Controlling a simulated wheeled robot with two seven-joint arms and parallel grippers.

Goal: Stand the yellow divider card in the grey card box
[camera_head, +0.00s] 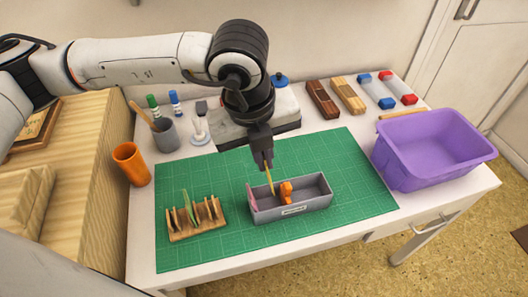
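The grey card box (303,206) stands on the green cutting mat, with a label on its front wall. My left gripper (266,168) points down over the left half of the box. It appears shut on the yellow divider card (269,182), a thin strip below the fingertips. The card's lower end is at or inside the box opening; whether it touches the floor is hidden. A pink card (251,196) stands at the box's left end. An orange piece (286,192) stands in the box just right of the yellow card. My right gripper is not in view.
A wooden rack (198,230) with a green card (189,207) stands left of the box. A purple bin (433,148) is at the right. Cups, stamps and inkpads line the back and left. The green mat (345,180) is clear right of the box.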

